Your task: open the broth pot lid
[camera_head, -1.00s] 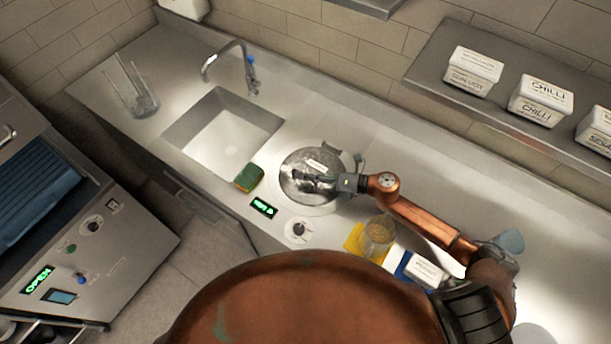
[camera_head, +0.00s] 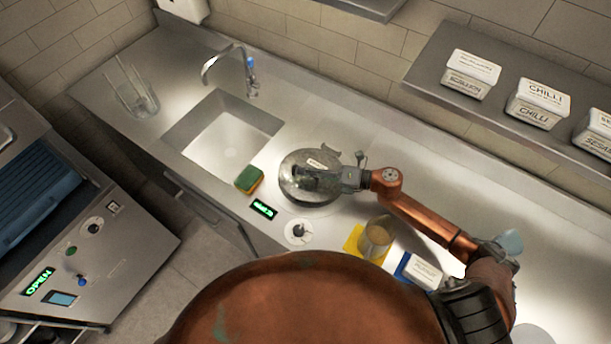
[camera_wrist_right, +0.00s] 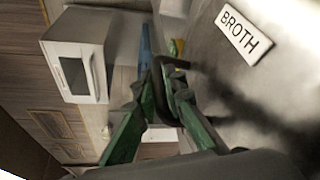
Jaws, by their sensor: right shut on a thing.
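The round metal broth pot lid (camera_head: 300,195) is at the counter's well, right of the sink. In the right wrist view the lid (camera_wrist_right: 275,85) fills the right side, with a white BROTH label (camera_wrist_right: 244,34). My right gripper (camera_head: 308,181) reaches over it from the right. Its green fingers (camera_wrist_right: 168,88) are shut on the dark lid handle (camera_wrist_right: 172,62). The lid sits slightly off the pale ring below it, and I cannot tell how high. The pot's inside is hidden. My left gripper is not in view.
A green and yellow sponge (camera_head: 249,180) lies left of the lid. A green display (camera_head: 263,209) and a knob (camera_head: 298,231) are in front. A tan-filled cup (camera_head: 375,238) and a white tub (camera_head: 420,271) stand at front right. A faucet (camera_head: 245,68) rises behind the sink (camera_head: 222,137).

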